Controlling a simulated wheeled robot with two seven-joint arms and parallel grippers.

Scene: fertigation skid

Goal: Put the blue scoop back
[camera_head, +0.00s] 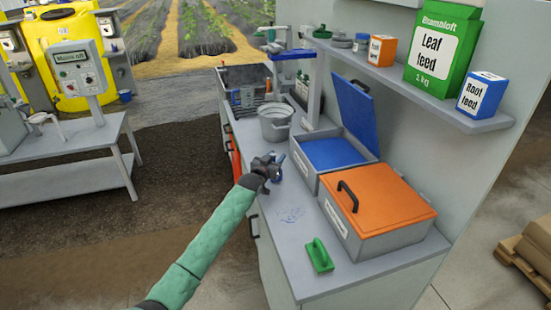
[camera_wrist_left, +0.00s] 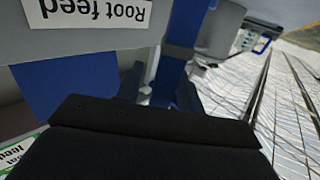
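My left gripper (camera_head: 275,166) hangs over the near edge of the bench, left of the open bin. A small blue piece, the blue scoop (camera_head: 281,159), shows at its fingertips, mostly hidden by the gripper. In the left wrist view a blue strip of the scoop (camera_wrist_left: 184,32) runs between the dark fingers, which look shut on it. The grey bin (camera_head: 306,173) has its blue lid (camera_head: 354,112) raised and blue contents (camera_head: 333,152) inside. A "Root feed" label (camera_wrist_left: 88,14) shows upside down in the left wrist view. My right gripper is not in view.
An orange-lidded bin (camera_head: 381,197) is closed beside the open one. A green scoop (camera_head: 319,255) lies on the bench in front of it. A metal bucket (camera_head: 275,126) stands further back. Blue specks (camera_head: 291,214) mark the bench top. A shelf (camera_head: 420,92) with feed boxes overhangs.

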